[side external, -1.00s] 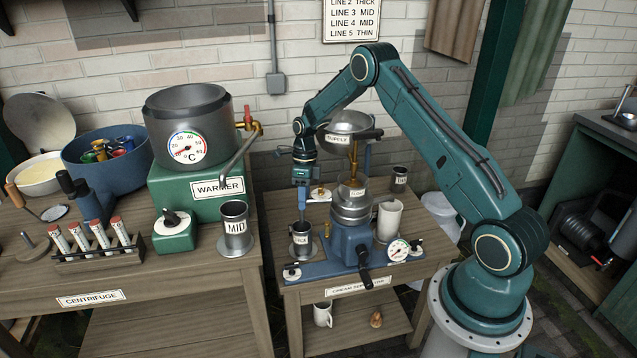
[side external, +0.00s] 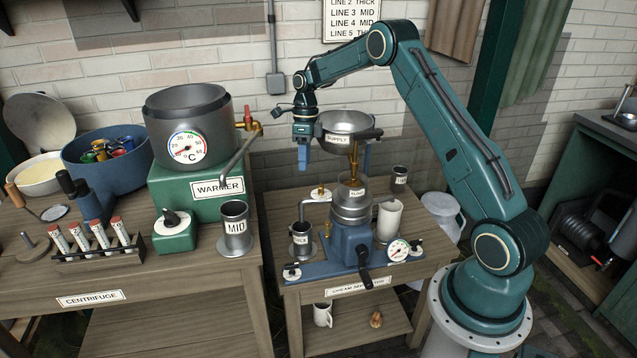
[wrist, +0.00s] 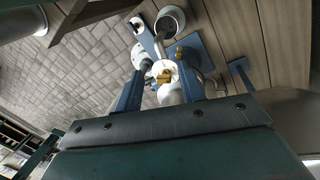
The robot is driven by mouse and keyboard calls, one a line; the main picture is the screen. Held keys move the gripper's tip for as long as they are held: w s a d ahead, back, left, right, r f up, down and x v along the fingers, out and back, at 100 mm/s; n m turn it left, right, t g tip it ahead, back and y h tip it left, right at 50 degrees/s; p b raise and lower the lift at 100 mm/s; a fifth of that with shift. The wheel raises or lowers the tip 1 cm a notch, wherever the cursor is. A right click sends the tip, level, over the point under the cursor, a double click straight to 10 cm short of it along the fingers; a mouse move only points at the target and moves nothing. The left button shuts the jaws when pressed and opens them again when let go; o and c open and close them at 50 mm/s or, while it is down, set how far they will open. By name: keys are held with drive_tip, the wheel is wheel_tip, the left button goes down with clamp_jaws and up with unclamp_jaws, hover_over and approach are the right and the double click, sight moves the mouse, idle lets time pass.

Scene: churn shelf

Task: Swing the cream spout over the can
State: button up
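The grey cream spout (side external: 315,203) runs left from the separator (side external: 350,240) and bends down at its outer end. That end is above the small dark can (side external: 301,240), which stands upright at the left of the separator base. My gripper (side external: 303,153) hangs above the spout and can, clear of both. In the wrist view its two blue fingers (wrist: 164,68) are apart, with grey and brass separator parts showing below and between them. I see nothing held. The exact gap between spout end and can is too small to tell.
The supply bowl (side external: 350,123) stands close to the right of my gripper. A crank handle (side external: 366,275) sticks out in front. A pale cup (side external: 389,219) and a dark can (side external: 399,178) stand at the right. The warmer (side external: 190,125) and MID can (side external: 235,225) are to the left.

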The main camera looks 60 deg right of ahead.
drive_tip(key=shift+v, duration=1.1)
drive_tip(key=s+a+r+n+t+h, duration=0.1)
drive_tip(key=s+a+r+n+t, duration=0.1)
drive_tip(key=s+a+r+n, duration=0.55)
drive_tip(key=s+a+r+n+t+h, duration=0.1)
drive_tip(key=s+a+r+n, duration=0.3)
drive_tip(key=a+r+n, duration=0.55)
drive_tip(key=s+a+n+t, duration=0.1)
drive_tip(key=s+a+n, duration=0.1)
drive_tip(key=s+n, duration=0.5)
drive_tip(key=s+a+r+n+t, duration=0.1)
drive_tip(key=s+n, duration=0.6)
drive_tip(key=s, duration=0.7)
drive_tip(key=shift+a+t, duration=0.8)
drive_tip(key=shift+c, duration=0.6)
